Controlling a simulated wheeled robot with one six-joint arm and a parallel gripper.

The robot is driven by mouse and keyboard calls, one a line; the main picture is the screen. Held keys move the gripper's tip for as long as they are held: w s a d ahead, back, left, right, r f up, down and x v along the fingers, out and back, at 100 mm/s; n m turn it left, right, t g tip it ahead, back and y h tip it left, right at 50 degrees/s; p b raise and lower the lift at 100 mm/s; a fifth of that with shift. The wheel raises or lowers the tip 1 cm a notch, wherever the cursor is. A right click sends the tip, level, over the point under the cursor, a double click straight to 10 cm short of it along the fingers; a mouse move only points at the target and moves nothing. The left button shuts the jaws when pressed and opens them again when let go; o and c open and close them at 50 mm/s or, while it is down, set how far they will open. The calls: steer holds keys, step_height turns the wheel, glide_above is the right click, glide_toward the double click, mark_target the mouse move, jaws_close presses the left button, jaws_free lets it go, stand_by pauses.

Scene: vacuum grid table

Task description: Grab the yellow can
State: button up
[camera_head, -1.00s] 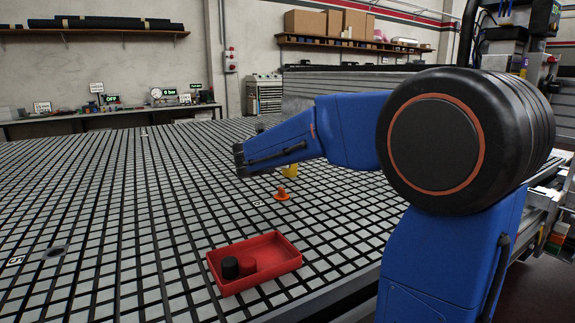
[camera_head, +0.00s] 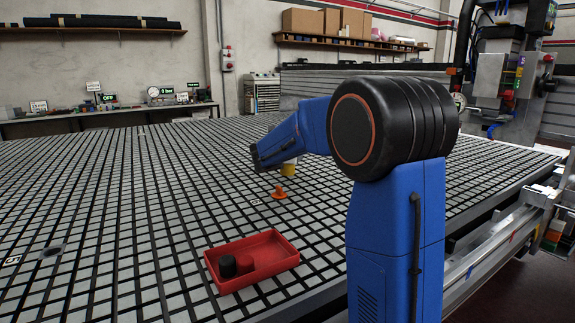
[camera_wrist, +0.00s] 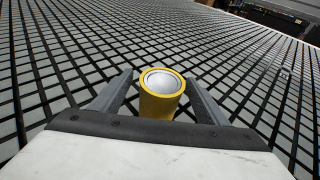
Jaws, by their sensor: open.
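The yellow can (camera_wrist: 160,96) stands upright on the grid table, its pale round top facing the wrist camera. In the wrist view it is between the two fingers of my gripper (camera_wrist: 160,90), with a narrow gap visible on each side near its top. My gripper is open. In the head view the can (camera_head: 288,169) is partly hidden behind my arm, and my gripper's fingers are hidden too.
An orange cone (camera_head: 280,192) stands on the table just in front of the can. A red tray (camera_head: 282,262) holding a black and a red cylinder is nearer the front edge. The grid table (camera_head: 120,215) is mostly clear to the left.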

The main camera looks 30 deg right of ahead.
steer(key=x, duration=0.3)
steer(key=shift+w+d, duration=0.15)
steer(key=shift+d, duration=0.1)
steer(key=shift+c, duration=0.3)
steer(key=shift+r, duration=0.1)
steer(key=c, duration=1.2)
